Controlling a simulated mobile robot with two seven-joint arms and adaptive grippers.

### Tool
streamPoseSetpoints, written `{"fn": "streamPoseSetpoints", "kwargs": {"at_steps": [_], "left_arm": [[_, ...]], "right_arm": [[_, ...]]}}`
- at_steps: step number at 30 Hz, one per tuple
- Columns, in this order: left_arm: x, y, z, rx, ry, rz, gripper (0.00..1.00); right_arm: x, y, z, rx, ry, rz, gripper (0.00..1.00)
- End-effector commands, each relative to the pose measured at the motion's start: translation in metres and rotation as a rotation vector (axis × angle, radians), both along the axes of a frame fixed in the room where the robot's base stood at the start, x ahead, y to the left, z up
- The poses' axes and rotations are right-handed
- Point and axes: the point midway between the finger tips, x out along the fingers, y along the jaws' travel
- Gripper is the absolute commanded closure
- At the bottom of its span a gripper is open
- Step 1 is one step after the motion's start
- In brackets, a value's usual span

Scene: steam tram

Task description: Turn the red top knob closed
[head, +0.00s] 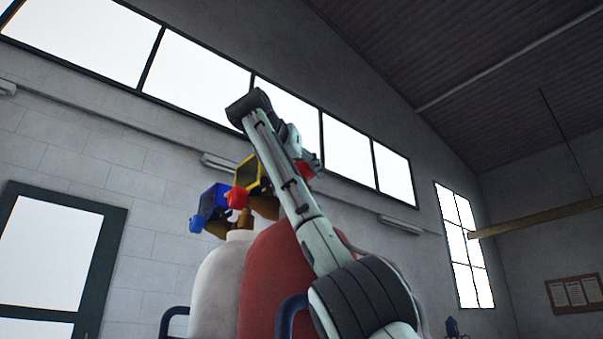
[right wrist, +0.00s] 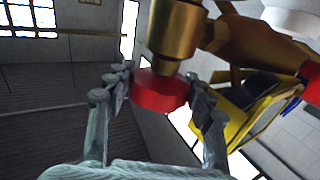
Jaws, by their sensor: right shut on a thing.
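The red top knob (right wrist: 160,93) sits on the end of a brass valve stem (right wrist: 174,35) in the right wrist view. My right gripper (right wrist: 161,86) is shut on it, one finger on each side of its rim. In the head view a small red part (head: 305,170) shows beside my right gripper (head: 311,164), partly hidden by my arm. The valve belongs to the dark red cylinder (head: 266,270), whose top is partly covered by my right arm. How far the knob is turned cannot be told. My left gripper is not in view.
A white cylinder (head: 215,282) stands left of the red one. A blue gauge (head: 211,202) with a blue knob (head: 196,224) and a yellow gauge (head: 248,178) with another red knob (head: 238,198) sit close to my arm. The space left of the cylinders looks free.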

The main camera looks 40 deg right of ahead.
Motion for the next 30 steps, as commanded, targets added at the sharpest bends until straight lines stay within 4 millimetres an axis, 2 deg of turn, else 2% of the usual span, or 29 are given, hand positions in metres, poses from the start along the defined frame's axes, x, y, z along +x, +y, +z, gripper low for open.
{"fn": "streamPoseSetpoints", "kwargs": {"at_steps": [9, 24, 25, 30], "left_arm": [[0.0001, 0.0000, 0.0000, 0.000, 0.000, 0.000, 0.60], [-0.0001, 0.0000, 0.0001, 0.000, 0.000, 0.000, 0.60], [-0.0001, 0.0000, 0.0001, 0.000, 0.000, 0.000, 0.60], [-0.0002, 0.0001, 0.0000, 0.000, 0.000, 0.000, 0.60]], "right_arm": [[0.0000, 0.0004, 0.0005, -0.001, 0.000, -0.092, 0.75], [-0.0001, 0.0001, 0.0008, -0.001, -0.001, -0.105, 0.75], [0.0000, 0.0000, 0.0008, -0.001, -0.001, -0.105, 0.44], [0.0001, -0.0001, 0.0007, 0.000, 0.000, -0.105, 0.25]]}}
